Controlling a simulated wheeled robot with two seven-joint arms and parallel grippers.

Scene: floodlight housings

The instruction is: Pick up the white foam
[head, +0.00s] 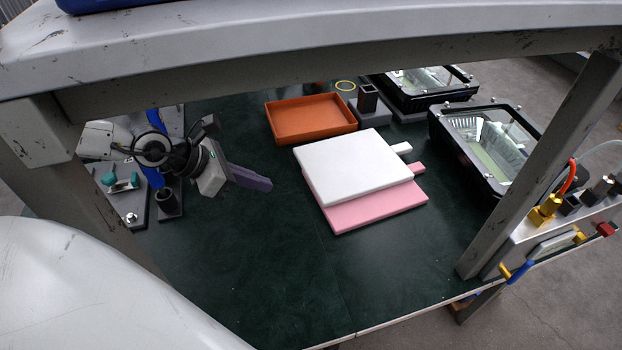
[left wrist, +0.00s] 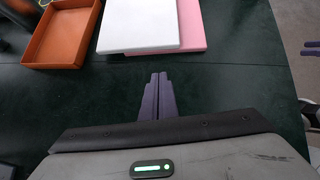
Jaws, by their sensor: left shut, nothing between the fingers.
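The white foam (head: 350,165) is a flat square slab with a small tab at its right side. It lies on top of a pink slab (head: 378,208) of similar shape, which sticks out along the front and right edges. The white foam also shows at the top of the left wrist view (left wrist: 138,22), with the pink slab (left wrist: 192,25) beside it. My left gripper (head: 262,183) is to the left of the slabs, apart from them, above the dark green table. In the left wrist view its purple fingers (left wrist: 157,90) are together and empty.
An orange tray (head: 310,137) lies behind the white foam. Black floodlight housings (head: 484,150) stand at the right and back right. A grey frame post (head: 545,165) and an upper shelf (head: 330,70) border the workspace. The table (head: 280,260) is clear in front.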

